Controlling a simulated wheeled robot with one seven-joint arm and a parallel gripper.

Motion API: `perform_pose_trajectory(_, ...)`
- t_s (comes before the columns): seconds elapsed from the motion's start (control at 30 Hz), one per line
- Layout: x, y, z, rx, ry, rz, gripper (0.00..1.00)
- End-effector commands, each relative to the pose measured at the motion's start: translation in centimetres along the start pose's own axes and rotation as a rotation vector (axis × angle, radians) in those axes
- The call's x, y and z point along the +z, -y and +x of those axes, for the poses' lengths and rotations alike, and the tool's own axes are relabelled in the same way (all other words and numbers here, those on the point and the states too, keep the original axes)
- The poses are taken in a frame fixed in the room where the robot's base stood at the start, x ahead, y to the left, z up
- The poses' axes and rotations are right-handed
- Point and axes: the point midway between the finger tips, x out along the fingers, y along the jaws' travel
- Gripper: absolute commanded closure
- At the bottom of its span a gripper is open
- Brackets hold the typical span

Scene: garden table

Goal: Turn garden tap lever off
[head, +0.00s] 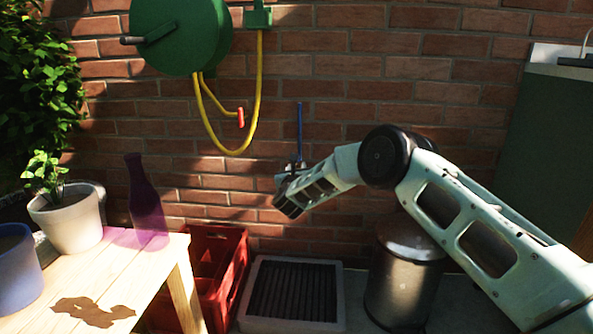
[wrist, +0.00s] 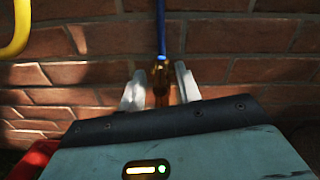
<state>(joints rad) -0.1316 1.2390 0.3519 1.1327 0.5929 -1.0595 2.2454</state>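The tap has a long thin blue lever (head: 299,128) that stands upright against the brick wall, and the lever also shows at the top of the wrist view (wrist: 161,28). Below the lever, the brass tap body (wrist: 161,80) shows in the wrist view. My gripper (wrist: 160,88) is open, with one pale finger on each side of the brass body in the picture. Whether the fingers touch it, I cannot tell. In the head view, my gripper (head: 291,170) is at the lever's lower end, and my wrist hides most of the tap.
A green hose reel (head: 180,35) with a yellow hose (head: 259,90) hangs at upper left. Below are a red crate (head: 236,285), a floor drain (head: 254,280) and a metal bin (head: 403,285). A wooden table (head: 150,268) with pots and a purple bottle (head: 147,205) stands left.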

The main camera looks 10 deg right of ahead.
Motion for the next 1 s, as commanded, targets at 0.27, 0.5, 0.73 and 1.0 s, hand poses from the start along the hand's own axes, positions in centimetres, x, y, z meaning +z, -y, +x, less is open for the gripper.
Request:
perform_pose_trajectory(0.27, 0.0, 0.0, -0.6, 0.001, -0.002, -0.001, 0.66)
perform_pose_trajectory(0.5, 0.3, 0.0, -4.2, 0.003, -0.004, -0.002, 0.66)
perform_pose_trajectory(0.73, 0.3, 0.0, -9.6, 0.004, -0.003, -0.003, 0.66)
perform_pose_trajectory(1.0, 0.1, 0.0, -15.1, 0.003, -0.002, -0.001, 0.66)
